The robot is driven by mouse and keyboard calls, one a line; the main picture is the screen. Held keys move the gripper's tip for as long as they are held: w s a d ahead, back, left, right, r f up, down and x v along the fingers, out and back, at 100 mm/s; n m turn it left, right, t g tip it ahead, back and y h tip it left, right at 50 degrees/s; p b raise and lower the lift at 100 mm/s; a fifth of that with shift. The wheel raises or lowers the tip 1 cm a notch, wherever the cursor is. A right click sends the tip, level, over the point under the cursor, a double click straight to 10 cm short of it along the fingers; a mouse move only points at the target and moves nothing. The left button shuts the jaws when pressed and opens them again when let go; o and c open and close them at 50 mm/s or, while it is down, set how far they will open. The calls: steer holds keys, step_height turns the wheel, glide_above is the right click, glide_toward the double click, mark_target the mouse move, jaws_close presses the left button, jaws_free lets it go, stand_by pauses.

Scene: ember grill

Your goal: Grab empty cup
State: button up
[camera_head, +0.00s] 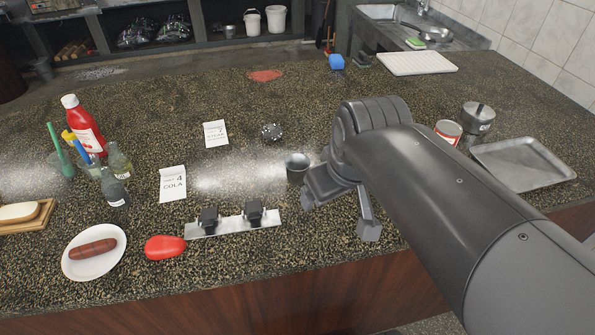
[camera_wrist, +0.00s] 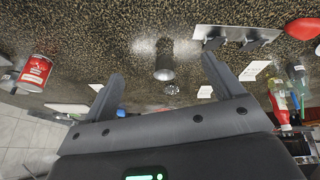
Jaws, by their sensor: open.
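In the wrist view the cup (camera_wrist: 164,67) appears ahead, between the lines of the two spread fingers (camera_wrist: 160,75), and apart from both. The inside of the cup is too small to make out.
A metal strip (camera_head: 234,224) with two black fittings lies left of my gripper. A red pepper-like object (camera_head: 165,247), sausage plate (camera_head: 72,268), order cards (camera_head: 173,184) and ketchup bottle (camera_head: 83,125) are farther left. A can (camera_head: 447,132), pot (camera_head: 478,118) and tray (camera_head: 523,164) stand right.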

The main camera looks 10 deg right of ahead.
steer(key=w+n+g, duration=0.1)
steer(key=w+n, duration=0.5)
steer(key=w, duration=0.1)
steer(key=n+g, duration=0.4)
steer(key=n, duration=1.3)
glide_above(297, 169)
steer(key=s, duration=0.3)
step_height(297, 169, down, 7)
steer(key=f, duration=1)
steer(key=shift+w+a+f, duration=0.2)
steer(key=shift+f, duration=0.1)
steer(key=c, duration=1.1)
